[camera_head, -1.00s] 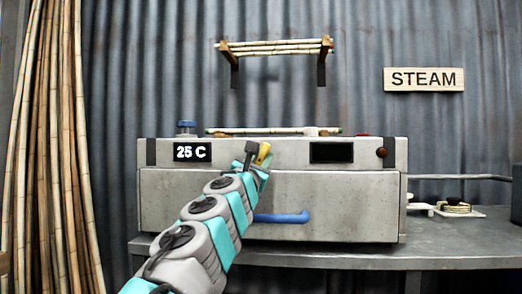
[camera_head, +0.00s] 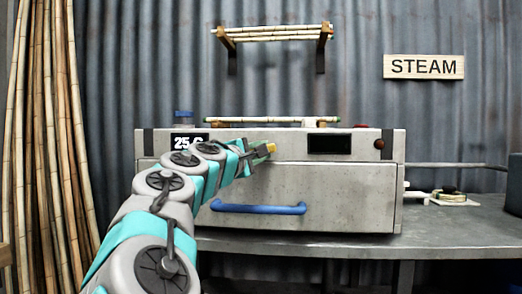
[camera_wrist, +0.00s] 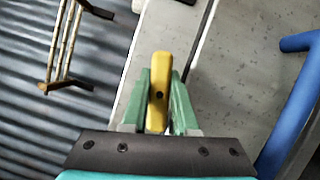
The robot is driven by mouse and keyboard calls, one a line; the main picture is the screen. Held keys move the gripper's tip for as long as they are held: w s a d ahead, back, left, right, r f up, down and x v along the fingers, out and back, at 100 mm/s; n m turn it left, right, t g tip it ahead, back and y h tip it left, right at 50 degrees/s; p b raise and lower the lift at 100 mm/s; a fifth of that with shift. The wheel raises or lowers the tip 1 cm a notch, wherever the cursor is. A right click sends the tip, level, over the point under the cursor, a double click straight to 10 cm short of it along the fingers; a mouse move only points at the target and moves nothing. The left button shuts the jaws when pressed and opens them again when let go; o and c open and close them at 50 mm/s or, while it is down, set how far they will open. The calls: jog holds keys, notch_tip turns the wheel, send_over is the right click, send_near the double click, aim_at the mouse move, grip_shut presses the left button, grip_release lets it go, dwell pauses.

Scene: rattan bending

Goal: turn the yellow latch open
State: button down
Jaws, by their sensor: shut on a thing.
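The yellow latch (camera_head: 271,148) is on the front of the grey steam box (camera_head: 330,190), near the seam between its upper panel and the drawer-like front below. In the wrist view the yellow latch (camera_wrist: 159,85) stands between the two green fingers of my gripper (camera_wrist: 157,105), which is shut on it. In the head view my gripper (camera_head: 262,152) reaches the latch from the left, and my arm covers part of the box's left side. The latch's base is hidden by the fingers.
A blue handle (camera_head: 258,208) runs across the lower front, right of my gripper in the wrist view (camera_wrist: 295,105). A display reading 25 C (camera_head: 188,142) is partly covered by my arm. Bamboo poles (camera_head: 50,150) lean at the left.

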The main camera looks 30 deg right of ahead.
jog(key=shift+f+m+g+y, duration=0.15)
jog(key=shift+m+g+y, duration=0.25)
jog(key=shift+m, duration=1.1)
jog(key=c, duration=0.7)
grip_release()
